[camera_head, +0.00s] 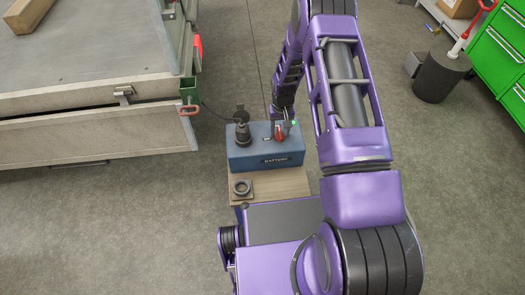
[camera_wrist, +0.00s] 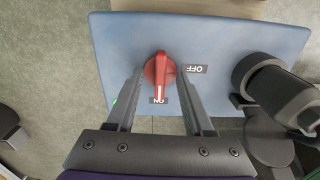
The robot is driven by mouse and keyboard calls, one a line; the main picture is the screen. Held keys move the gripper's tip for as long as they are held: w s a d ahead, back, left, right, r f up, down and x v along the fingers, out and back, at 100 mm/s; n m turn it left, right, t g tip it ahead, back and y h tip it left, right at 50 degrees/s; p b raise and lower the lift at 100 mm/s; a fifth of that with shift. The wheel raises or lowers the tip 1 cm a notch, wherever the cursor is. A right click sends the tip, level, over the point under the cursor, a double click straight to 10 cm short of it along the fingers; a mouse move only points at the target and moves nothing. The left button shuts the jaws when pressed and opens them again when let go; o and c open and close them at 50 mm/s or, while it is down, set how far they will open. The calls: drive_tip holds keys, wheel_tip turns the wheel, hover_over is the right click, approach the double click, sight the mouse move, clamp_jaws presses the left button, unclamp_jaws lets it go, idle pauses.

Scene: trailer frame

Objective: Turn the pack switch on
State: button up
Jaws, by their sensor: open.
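The pack switch is a red rotary knob (camera_wrist: 160,72) on the top of a blue battery box (camera_wrist: 215,35). In the wrist view its white pointer line points down at the ON label (camera_wrist: 158,100). The OFF label (camera_wrist: 195,69) is to the right of the knob. A small green light (camera_wrist: 113,101) shows near the box's left edge; it also glows in the head view (camera_head: 293,123). My gripper (camera_wrist: 161,76) is open, with one finger on each side of the knob. I cannot tell whether the fingers touch it. In the head view the red knob (camera_head: 280,133) is partly hidden by my gripper (camera_head: 280,117).
A black plug with a cable (camera_head: 242,132) stands on the box left of the knob. The box sits on a wooden stand (camera_head: 275,187) with a dark ring-shaped part (camera_head: 241,188). The trailer (camera_head: 100,135) is to the left; a green cabinet (camera_head: 498,50) is far right.

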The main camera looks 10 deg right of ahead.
drive_tip(key=shift+r+p, duration=1.7)
drive_tip(key=shift+r, duration=1.3)
